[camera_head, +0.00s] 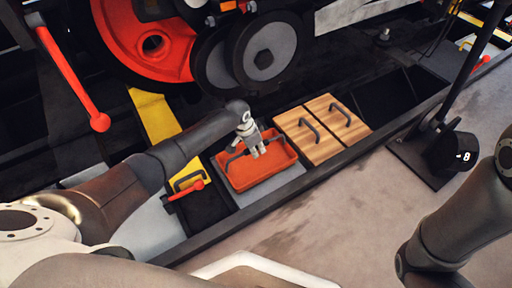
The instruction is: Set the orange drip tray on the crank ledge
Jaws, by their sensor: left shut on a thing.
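The orange drip tray (255,180) is in the middle of the head view, a shallow rectangular tray with raised rims and a dark bar handle. It sits low, in or just above the long row of bays beneath the wheels; I cannot tell whether it touches the bottom. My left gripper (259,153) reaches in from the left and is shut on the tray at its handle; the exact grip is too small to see. I cannot tell for sure which surface is the crank ledge. My right arm shows at the right edge, but its gripper is out of view.
Two wooden lids (310,145) with dark handles lie right of the tray. A dark open bay (390,98) follows. A yellow box (188,178) and red lever (186,190) are on the left. Red and grey wheels (262,52) stand above. A black post (470,65) stands at the right.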

